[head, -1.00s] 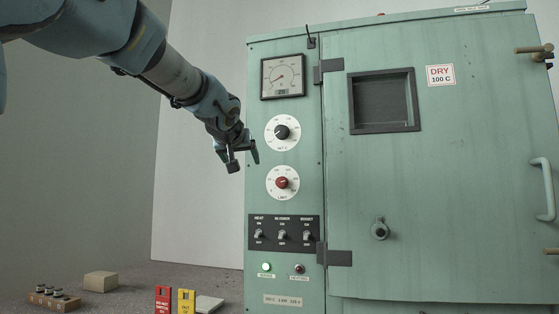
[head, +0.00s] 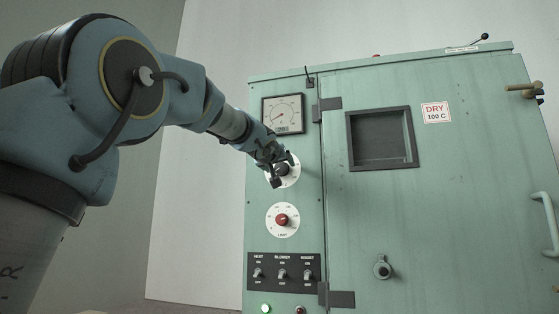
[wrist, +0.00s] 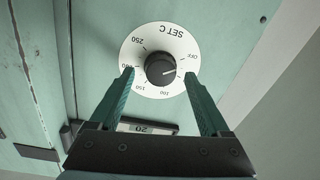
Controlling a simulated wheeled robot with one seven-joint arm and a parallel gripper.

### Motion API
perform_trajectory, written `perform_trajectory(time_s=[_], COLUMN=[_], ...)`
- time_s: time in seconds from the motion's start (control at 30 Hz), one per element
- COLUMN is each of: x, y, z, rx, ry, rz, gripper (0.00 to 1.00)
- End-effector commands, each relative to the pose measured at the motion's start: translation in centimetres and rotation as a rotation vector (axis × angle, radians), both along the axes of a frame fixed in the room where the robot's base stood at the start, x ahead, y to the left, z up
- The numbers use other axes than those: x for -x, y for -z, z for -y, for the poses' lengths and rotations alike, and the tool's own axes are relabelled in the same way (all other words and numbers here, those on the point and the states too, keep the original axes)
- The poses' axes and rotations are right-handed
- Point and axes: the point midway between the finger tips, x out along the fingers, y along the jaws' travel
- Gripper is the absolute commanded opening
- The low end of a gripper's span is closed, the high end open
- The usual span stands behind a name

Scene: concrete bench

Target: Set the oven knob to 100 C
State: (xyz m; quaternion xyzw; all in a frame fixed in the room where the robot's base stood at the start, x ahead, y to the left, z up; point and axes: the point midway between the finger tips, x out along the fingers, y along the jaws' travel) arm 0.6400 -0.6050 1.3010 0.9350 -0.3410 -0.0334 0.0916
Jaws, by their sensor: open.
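The black SET C knob (wrist: 161,68) sits in the middle of a white round dial (wrist: 150,42) on the green oven panel. In the wrist view the dial appears upside down, with marks from OFF through 100 and 150 to 250. In the head view my gripper (head: 283,170) partly covers the upper dial (head: 294,179).
Below is a red LIMIT knob (head: 282,220) and a row of switches (head: 283,273). A square gauge (head: 283,114) is above. The oven door (head: 440,200) to the right carries a DRY 100 C label (head: 436,112). A green lamp (head: 265,308) is lit.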

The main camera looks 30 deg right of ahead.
Motion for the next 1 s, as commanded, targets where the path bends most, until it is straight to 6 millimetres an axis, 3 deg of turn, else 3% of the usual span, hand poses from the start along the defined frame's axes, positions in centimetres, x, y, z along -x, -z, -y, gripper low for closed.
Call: perform_trajectory(time_s=[0.43,1.0], x=[-0.99,-0.98], y=[0.07,0.07], z=[0.76,0.73], rx=[0.001,0.001], ry=[0.0,0.0], rz=[-0.001,-0.001], gripper=[0.8,0.17])
